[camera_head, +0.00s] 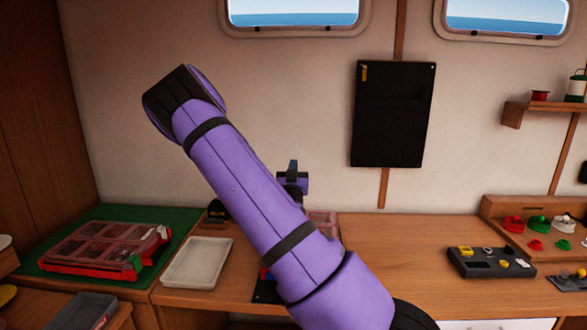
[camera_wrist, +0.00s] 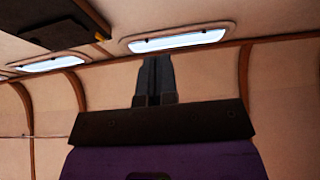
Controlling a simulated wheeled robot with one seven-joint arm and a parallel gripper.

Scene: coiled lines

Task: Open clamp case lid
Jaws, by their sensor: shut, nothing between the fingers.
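A red case (camera_head: 75,262) with a see-through, divided lid (camera_head: 105,243) lies flat on a green mat at the left in the head view. The lid looks closed over it. Part of another clear, reddish box (camera_head: 323,222) shows behind my arm; most of it is hidden, so I cannot tell what it is. My gripper (camera_wrist: 155,62) is shut and empty in the wrist view, with the wall and windows beyond it. It is well away from the red case. My purple arm crosses the middle of the head view.
A pale empty tray (camera_head: 197,264) stands right of the green mat (camera_head: 110,216). A dark grey bin (camera_head: 82,312) is at the lower left. A black panel (camera_head: 393,114) hangs on the wall. A black block with small parts (camera_head: 490,263) sits at the right; the bench between is mostly clear.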

